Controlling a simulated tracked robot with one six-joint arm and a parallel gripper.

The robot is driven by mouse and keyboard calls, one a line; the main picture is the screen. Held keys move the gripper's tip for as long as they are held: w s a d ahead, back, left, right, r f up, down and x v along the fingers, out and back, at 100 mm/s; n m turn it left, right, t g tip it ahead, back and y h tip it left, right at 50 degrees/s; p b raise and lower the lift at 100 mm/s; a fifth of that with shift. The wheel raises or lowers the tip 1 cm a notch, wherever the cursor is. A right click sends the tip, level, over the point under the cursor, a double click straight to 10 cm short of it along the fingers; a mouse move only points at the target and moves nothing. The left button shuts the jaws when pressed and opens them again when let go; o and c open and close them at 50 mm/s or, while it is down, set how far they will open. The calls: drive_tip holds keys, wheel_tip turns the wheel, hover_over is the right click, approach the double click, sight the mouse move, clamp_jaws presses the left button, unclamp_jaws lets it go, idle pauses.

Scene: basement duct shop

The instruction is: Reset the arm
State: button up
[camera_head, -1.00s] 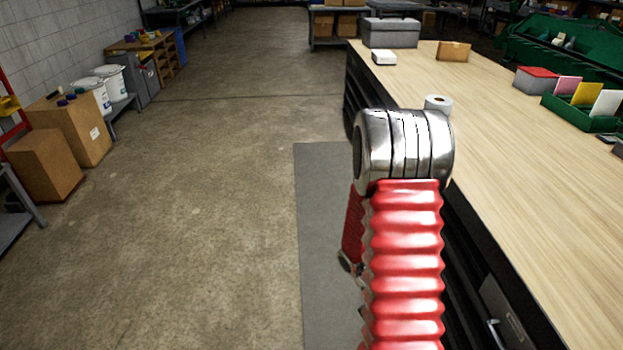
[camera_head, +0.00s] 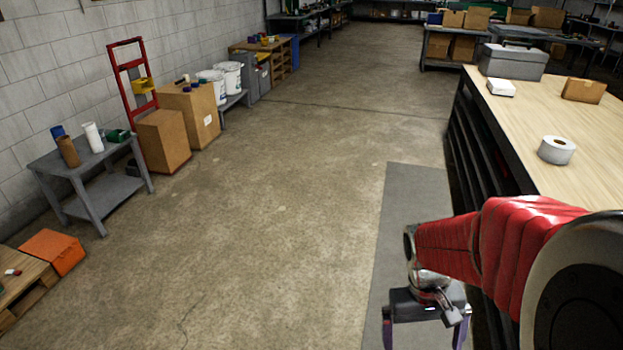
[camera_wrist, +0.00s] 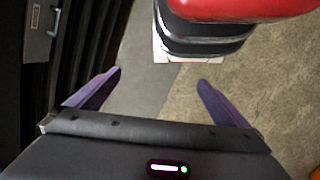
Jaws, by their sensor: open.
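My arm is red with metal joints and reaches in from the lower right of the head view. My gripper (camera_head: 425,333) hangs at its end, pointing down over the grey floor mat (camera_head: 408,200), beside the workbench. In the wrist view my gripper (camera_wrist: 160,82) shows two purple fingers spread wide apart. It is open, with nothing between the fingers. Below it in the wrist view are the mat, bare concrete and part of my own red and black body. The fingertips are cut off at the bottom of the head view.
The wooden-topped workbench (camera_head: 590,125) stands at right, close to my arm, with a white tape roll (camera_head: 557,150) and a grey box (camera_head: 512,62) on it. A grey cart (camera_head: 92,178), cartons (camera_head: 163,140) and an orange box (camera_head: 52,250) line the left. The middle floor is clear.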

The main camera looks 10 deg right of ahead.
drive_tip(key=a+r+n+t, duration=0.1)
drive_tip(key=a+r+t, duration=0.3)
drive_tip(key=a+r, duration=0.2)
drive_tip(key=a+r+t+y, duration=0.1)
drive_tip(key=a+r+t, duration=0.2)
drive_tip(key=a+r, duration=0.3)
wheel_tip(320, 180, up, 5)
drive_tip(key=shift+w+n+t, duration=0.3)
drive_tip(key=shift+n+t, duration=0.1)
drive_tip(key=shift+c, duration=0.4)
